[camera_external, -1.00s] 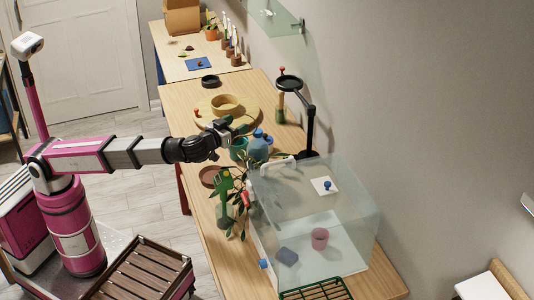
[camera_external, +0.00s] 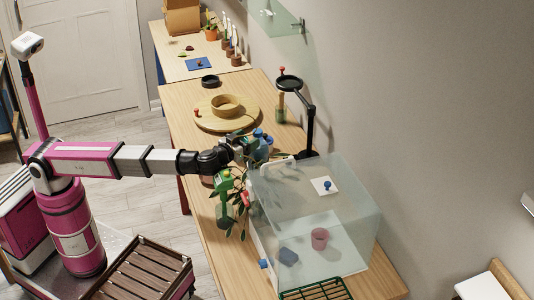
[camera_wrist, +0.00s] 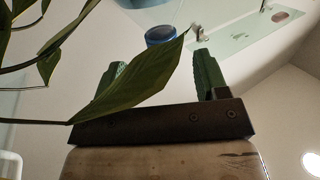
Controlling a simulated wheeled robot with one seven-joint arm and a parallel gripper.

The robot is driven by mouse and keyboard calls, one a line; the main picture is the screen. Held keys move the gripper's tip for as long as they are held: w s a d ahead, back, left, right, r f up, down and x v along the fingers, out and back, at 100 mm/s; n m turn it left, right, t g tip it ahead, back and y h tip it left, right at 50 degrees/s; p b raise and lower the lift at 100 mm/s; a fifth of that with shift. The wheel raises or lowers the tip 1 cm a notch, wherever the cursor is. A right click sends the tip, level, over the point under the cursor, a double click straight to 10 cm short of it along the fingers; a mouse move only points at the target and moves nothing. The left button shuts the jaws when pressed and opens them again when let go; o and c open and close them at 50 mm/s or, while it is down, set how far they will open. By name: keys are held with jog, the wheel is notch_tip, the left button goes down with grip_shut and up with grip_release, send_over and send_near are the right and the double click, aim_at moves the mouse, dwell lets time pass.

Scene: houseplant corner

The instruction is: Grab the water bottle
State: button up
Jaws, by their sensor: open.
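The blue bottle (camera_external: 263,143), which I take for the water bottle, stands on the wooden table beside the clear tank. My gripper (camera_external: 246,149) is just left of it and partly covers it in the external view. In the wrist view my gripper (camera_wrist: 158,75) is open, its two green fingers apart with nothing held between them. A blue round top (camera_wrist: 160,35) shows beyond the fingertips, between them; it is probably the bottle's. A large green leaf (camera_wrist: 135,88) crosses in front of the left finger. I cannot tell whether the gripper touches the bottle.
A leafy plant (camera_external: 243,196) and a green spray bottle (camera_external: 224,184) stand close below the gripper. The clear tank (camera_external: 330,225) is to the right. A black lamp (camera_external: 310,125) stands behind. A round wooden board (camera_external: 212,124) lies farther back.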

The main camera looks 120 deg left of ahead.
aim_at(254, 134)
jog(key=shift+r+x, duration=0.2)
jog(key=shift+x, duration=2.75)
jog(key=shift+s, duration=0.15)
grip_shut()
